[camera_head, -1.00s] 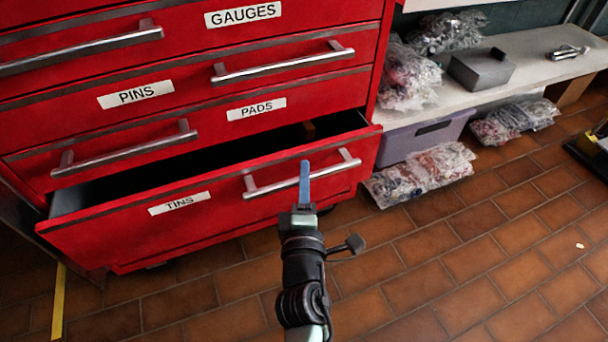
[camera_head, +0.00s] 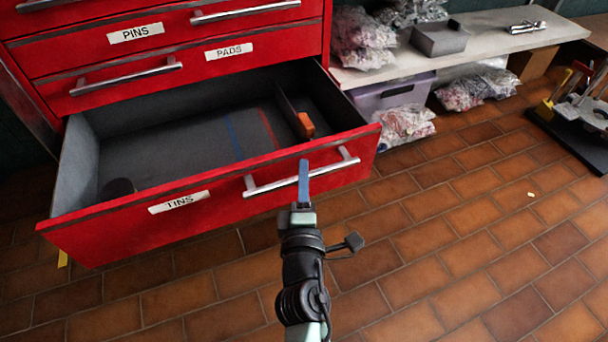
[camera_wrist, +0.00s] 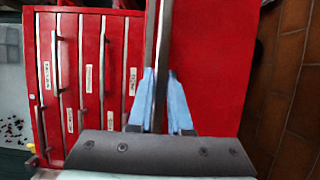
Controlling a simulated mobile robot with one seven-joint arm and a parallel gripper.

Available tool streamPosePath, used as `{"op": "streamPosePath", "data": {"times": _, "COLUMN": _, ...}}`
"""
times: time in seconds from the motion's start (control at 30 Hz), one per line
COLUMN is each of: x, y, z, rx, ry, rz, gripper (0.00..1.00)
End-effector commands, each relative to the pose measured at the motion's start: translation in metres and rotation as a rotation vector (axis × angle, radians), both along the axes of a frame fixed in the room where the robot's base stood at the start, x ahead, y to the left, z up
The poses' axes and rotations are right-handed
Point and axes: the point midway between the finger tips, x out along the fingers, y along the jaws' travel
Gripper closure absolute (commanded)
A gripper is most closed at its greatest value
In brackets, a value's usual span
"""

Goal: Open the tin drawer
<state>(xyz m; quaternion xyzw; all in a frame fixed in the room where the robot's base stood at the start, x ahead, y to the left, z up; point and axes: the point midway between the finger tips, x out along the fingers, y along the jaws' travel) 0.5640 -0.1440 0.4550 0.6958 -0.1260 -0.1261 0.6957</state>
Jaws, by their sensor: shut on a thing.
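The tin drawer (camera_head: 120,231) is the red bottom drawer with a "TINS" label, and it stands well out from the cabinet. Its grey inside shows a dark round thing (camera_head: 118,189) at the front left and an orange block (camera_head: 304,125) beside a divider at the right. My gripper (camera_head: 304,178) is at the drawer's silver bar handle (camera_head: 262,190), right of its middle. In the wrist view its two blue fingers (camera_wrist: 161,95) are shut on the bar (camera_wrist: 157,45), one on each side.
Shut drawers labelled PINS and PADS (camera_head: 228,51) are above. To the right are a pale shelf (camera_head: 490,42), a lilac bin (camera_head: 375,97) and bagged goods (camera_head: 405,124). A dark stand with tools (camera_head: 570,140) is at far right.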

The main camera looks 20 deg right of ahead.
Motion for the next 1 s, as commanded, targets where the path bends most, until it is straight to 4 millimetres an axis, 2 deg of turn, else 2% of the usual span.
{"op": "streamPosePath", "data": {"times": 0.53, "x": 0.0000, "y": 0.0000, "z": 0.0000, "rx": 0.001, "ry": 0.000, "rz": 0.000, "gripper": 1.00}}
{"op": "streamPosePath", "data": {"times": 0.57, "x": 0.0000, "y": 0.0000, "z": 0.0000, "rx": 0.001, "ry": 0.000, "rz": 0.000, "gripper": 0.81}}
{"op": "streamPosePath", "data": {"times": 0.7, "x": 0.0000, "y": 0.0000, "z": 0.0001, "rx": 0.001, "ry": 0.000, "rz": 0.000, "gripper": 0.56}}
{"op": "streamPosePath", "data": {"times": 0.73, "x": 0.0000, "y": 0.0000, "z": 0.0001, "rx": 0.001, "ry": 0.000, "rz": 0.000, "gripper": 0.53}}
{"op": "streamPosePath", "data": {"times": 1.0, "x": -0.0003, "y": 0.0001, "z": 0.0003, "rx": 0.000, "ry": -0.001, "rz": 0.000, "gripper": 0.53}}
